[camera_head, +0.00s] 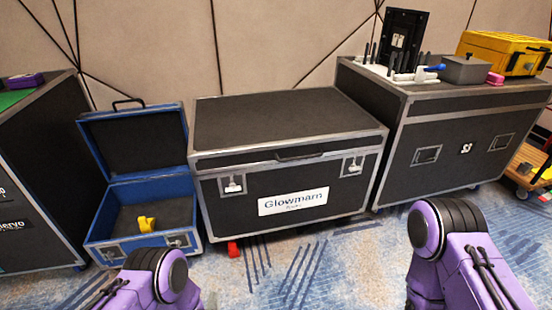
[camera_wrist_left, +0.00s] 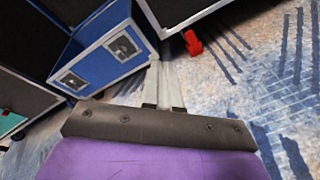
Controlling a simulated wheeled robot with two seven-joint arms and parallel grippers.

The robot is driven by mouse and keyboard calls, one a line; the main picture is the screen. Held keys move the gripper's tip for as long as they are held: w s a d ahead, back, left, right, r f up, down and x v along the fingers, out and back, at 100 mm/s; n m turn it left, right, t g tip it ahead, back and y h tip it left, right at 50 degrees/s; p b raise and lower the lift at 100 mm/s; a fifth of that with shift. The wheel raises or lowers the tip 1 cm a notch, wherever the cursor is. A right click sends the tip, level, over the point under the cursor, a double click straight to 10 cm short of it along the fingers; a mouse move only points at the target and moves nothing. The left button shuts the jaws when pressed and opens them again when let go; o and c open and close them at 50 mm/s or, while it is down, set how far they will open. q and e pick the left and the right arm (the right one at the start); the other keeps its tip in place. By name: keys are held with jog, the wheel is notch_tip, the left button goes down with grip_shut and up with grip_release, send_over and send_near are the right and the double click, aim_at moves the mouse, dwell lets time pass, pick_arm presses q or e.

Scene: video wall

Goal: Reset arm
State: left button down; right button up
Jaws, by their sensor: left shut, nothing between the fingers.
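My left gripper (camera_wrist_left: 163,72) shows in the left wrist view with its two grey fingers together and nothing between them. It points over the floor, beside the blue open case (camera_wrist_left: 100,52). In the head view my purple left arm comes in at the bottom left, in front of that case, and its fingers are hidden. My purple right arm is at the bottom right of the head view; its gripper is out of the picture. A small yellow object (camera_head: 147,224) lies in the blue case.
A closed black case marked Glowmarn (camera_head: 290,120) stands in the middle. A red piece (camera_head: 233,249) lies on the carpet by it. A taller case (camera_head: 455,150) at right carries a yellow box (camera_head: 500,52) and a grey box (camera_head: 466,69). Carpet in front is mostly clear.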

pick_arm(q)
jog(key=s+a+r+m+g, duration=0.1)
jog(key=s+a+m+g, duration=0.5)
jog(key=s+m, duration=0.6)
jog(key=s+a+r+m+g, duration=0.2)
jog(key=s+a+m+g, duration=0.35)
jog(key=s+m, duration=0.6)
notch_tip(320, 180, down, 11)
jog(key=s+g+b, duration=0.1)
jog(key=s+b, duration=0.1)
jog(key=b, duration=0.9)
pick_arm(e)
notch_tip(320, 180, down, 11)
jog(key=s+g, duration=0.1)
pick_arm(q)
notch_tip(320, 180, up, 39)
jog(key=w+p, duration=0.1)
jog(key=p, duration=3.8)
jog(key=shift+w+f+t, duration=0.15)
jog(key=shift+w+t, duration=0.05)
jog(key=shift+t, duration=0.15)
pick_arm(e)
notch_tip(320, 180, up, 39)
jog(key=w+t, duration=0.1)
jog(key=shift+r, duration=0.15)
pick_arm(q)
jog(key=shift+d, duration=0.1)
